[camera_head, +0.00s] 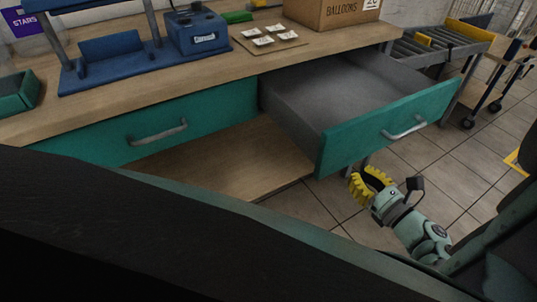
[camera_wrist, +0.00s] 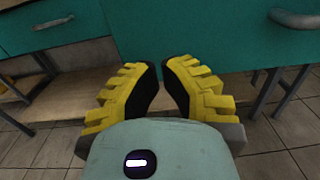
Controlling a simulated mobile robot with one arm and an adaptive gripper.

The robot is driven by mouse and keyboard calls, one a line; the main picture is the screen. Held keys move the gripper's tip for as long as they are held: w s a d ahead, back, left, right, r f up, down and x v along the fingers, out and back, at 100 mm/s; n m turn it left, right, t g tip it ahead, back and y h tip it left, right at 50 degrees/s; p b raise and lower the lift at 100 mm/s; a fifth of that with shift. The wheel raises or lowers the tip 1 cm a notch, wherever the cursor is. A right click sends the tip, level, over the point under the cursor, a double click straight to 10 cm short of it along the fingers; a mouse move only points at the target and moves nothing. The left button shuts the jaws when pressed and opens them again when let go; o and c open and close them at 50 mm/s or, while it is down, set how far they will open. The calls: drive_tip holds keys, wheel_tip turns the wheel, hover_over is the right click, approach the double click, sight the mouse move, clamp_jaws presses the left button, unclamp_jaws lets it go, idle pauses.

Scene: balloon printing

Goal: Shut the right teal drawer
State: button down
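The right teal drawer (camera_head: 350,142) is pulled out under the wooden workbench, and its grey inside looks empty. Its front has a silver handle (camera_head: 405,128). In the wrist view the teal front (camera_wrist: 215,30) fills the upper middle and right, with the handle (camera_wrist: 296,19) at the top right. My gripper (camera_head: 357,172), with yellow ribbed fingers, is in front of the drawer, below and left of its handle. In the wrist view its two fingertips (camera_wrist: 158,64) come close together with nothing between them. Contact with the front cannot be told.
The left teal drawer (camera_head: 150,128) is shut. The workbench (camera_head: 235,72) holds a balloon box (camera_head: 335,10), a blue machine (camera_head: 195,32) and small packets. A grey roller conveyor (camera_head: 435,48) and a cart (camera_head: 500,80) stand at the right. Tiled floor is clear around my gripper.

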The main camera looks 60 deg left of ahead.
sight(339, 157)
drive_tip(key=a, duration=0.5)
drive_tip(key=shift+w+a, duration=0.2)
drive_tip(key=shift+a, duration=0.2)
